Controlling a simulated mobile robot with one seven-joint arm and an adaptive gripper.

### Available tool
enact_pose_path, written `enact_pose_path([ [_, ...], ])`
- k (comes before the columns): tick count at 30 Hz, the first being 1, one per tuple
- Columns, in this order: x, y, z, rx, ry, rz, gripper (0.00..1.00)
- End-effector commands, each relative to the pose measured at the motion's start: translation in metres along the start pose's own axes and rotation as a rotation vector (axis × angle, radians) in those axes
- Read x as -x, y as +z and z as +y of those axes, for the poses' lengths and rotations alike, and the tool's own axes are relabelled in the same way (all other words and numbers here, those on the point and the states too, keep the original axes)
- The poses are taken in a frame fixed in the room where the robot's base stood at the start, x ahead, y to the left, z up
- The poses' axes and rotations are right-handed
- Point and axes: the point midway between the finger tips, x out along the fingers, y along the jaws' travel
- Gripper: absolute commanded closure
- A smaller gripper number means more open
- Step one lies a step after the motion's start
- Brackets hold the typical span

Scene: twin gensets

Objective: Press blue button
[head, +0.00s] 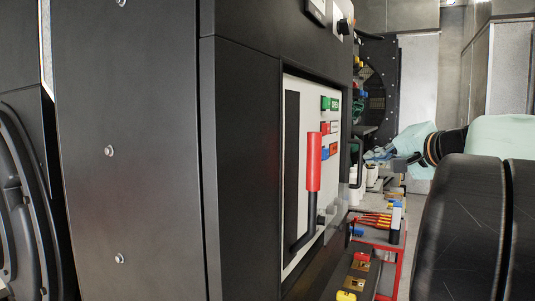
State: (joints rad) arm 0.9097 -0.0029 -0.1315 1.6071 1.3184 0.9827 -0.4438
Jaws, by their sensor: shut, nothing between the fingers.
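The blue button (325,154) is on a white panel (293,255) set in a dark cabinet front, seen at a steep angle. A red button (325,128) and a green button (325,103) are above it, each with a matching label to its right. My gripper (394,164) is at the right, on the end of my arm. It is small in the picture, shut and empty, and points left toward the cabinet side. It appears apart from the blue button, with a gap between them in the picture.
A lever with a red grip (314,163) stands on the panel left of the buttons. A red-framed cart (387,277) holds red-handled tools (374,220). The dark cabinet (135,150) fills the left. Pale walls stand behind.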

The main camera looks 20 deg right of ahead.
Motion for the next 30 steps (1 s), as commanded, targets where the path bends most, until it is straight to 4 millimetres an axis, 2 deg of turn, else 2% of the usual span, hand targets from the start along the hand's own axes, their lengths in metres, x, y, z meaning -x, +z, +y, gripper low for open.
enact_pose_path([
  [7,-0.024,0.018,-0.021,0.001,-0.001,-0.003,1.0],
  [15,-0.046,0.035,-0.033,0.001,0.0,-0.002,1.0],
  [30,-0.052,0.039,-0.038,0.0,0.001,0.0,1.0],
])
